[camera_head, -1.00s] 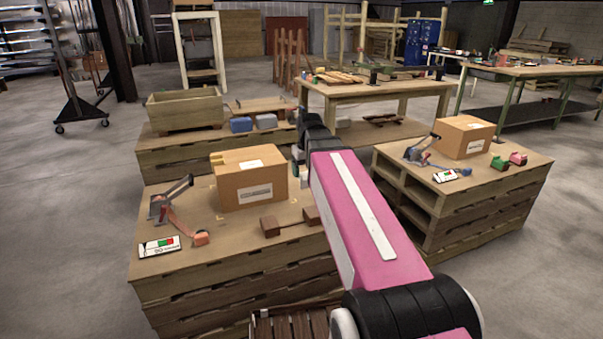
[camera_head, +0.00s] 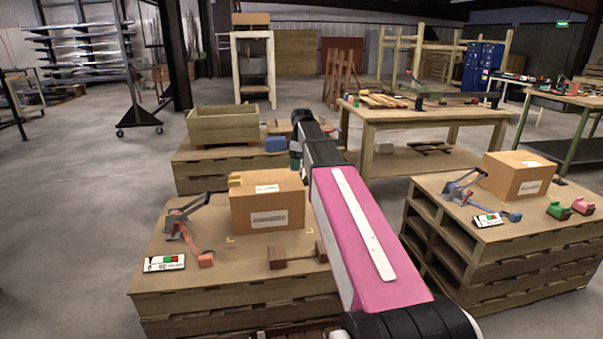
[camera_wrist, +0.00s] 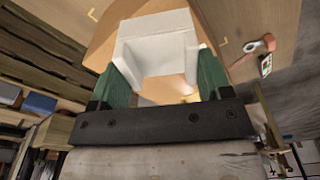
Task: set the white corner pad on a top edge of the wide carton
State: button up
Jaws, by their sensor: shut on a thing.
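The white corner pad (camera_wrist: 155,52) is between the green fingers of my gripper (camera_wrist: 165,82) in the wrist view. My gripper is shut on it, with the pad above and in front of a brown carton surface (camera_wrist: 103,45). I cannot tell whether the pad touches the carton. In the head view, a brown carton (camera_head: 268,210) with white labels stands on the left pallet stack. Another carton (camera_head: 516,177) stands on the right stack. I cannot tell for certain which is wider.
The left stack (camera_head: 215,285) also bears a strapping tool (camera_head: 184,222), a labelled card (camera_head: 164,263) and a brown wooden piece (camera_head: 292,256). The right stack bears a blue tool (camera_head: 463,187) and small pink and green items. A wooden crate (camera_head: 222,124) stands behind. Floor is clear at left.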

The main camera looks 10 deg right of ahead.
jog(key=w+r+n, duration=0.1)
jog(key=w+n, duration=0.4)
jog(key=w, duration=0.2)
jog(key=shift+r, duration=0.25)
jog(key=shift+f, duration=0.15)
send_over(295, 178)
jog(key=shift+d+f, duration=0.2)
jog(key=shift+f, duration=2.1)
jog(key=shift+f, duration=2.2)
jog(key=o, duration=1)
jog(key=shift+r, duration=0.1)
